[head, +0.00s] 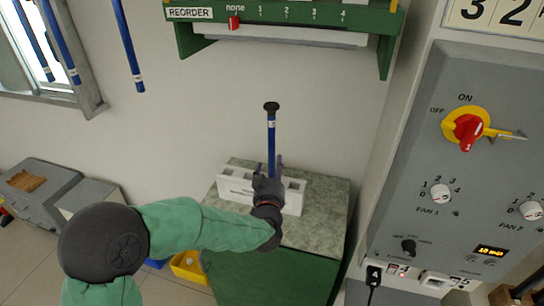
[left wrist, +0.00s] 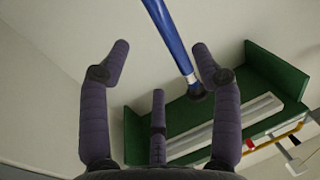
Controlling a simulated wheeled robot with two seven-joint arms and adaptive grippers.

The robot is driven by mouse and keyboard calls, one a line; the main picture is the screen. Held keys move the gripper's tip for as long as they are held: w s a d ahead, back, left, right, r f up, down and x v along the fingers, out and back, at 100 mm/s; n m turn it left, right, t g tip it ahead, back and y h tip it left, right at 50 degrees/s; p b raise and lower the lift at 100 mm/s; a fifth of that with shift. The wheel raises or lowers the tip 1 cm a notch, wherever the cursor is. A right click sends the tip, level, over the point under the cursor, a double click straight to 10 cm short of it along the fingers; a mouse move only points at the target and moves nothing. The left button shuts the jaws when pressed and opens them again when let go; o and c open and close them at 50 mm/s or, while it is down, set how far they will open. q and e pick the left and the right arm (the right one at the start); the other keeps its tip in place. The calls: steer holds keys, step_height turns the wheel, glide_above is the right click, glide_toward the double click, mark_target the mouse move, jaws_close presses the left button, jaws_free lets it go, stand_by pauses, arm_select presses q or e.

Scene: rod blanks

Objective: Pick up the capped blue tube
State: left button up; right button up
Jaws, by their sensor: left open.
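The capped blue tube (head: 271,137) stands upright at the white slotted block (head: 235,180) on the green cabinet. Its black cap (head: 271,106) is at the top, with a pale band below. My left gripper (head: 268,167) is open at the tube's lower part and hides its foot. In the left wrist view the tube (left wrist: 172,38) runs between the spread fingers of the gripper (left wrist: 162,50), nearer the right finger, with its dark cap (left wrist: 197,92) towards the wall. I cannot tell whether any finger touches it. My right gripper is not in view.
Other blue tubes (head: 128,45) hang at the upper left. A green shelf (head: 285,28) with a REORDER scale is on the wall above. A grey control panel (head: 460,170) stands close on the right. The cabinet's mottled top (head: 325,205) is bare beside the block.

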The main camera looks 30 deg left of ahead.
mark_target(273, 151)
arm_select(q)
steer(key=b+x, duration=0.1)
steer(key=x, duration=0.4)
steer(key=shift+w+a+r, duration=0.15)
steer(key=shift+w+a, duration=0.05)
steer(key=shift+a, duration=0.05)
steer(key=x, duration=0.2)
steer(key=b+x, duration=0.1)
steer(key=x, duration=0.1)
steer(key=shift+f, duration=0.3)
steer(key=shift+w+a+r, duration=0.15)
steer(key=shift+w+a, duration=0.2)
steer(key=shift+w, duration=0.15)
jaws_close()
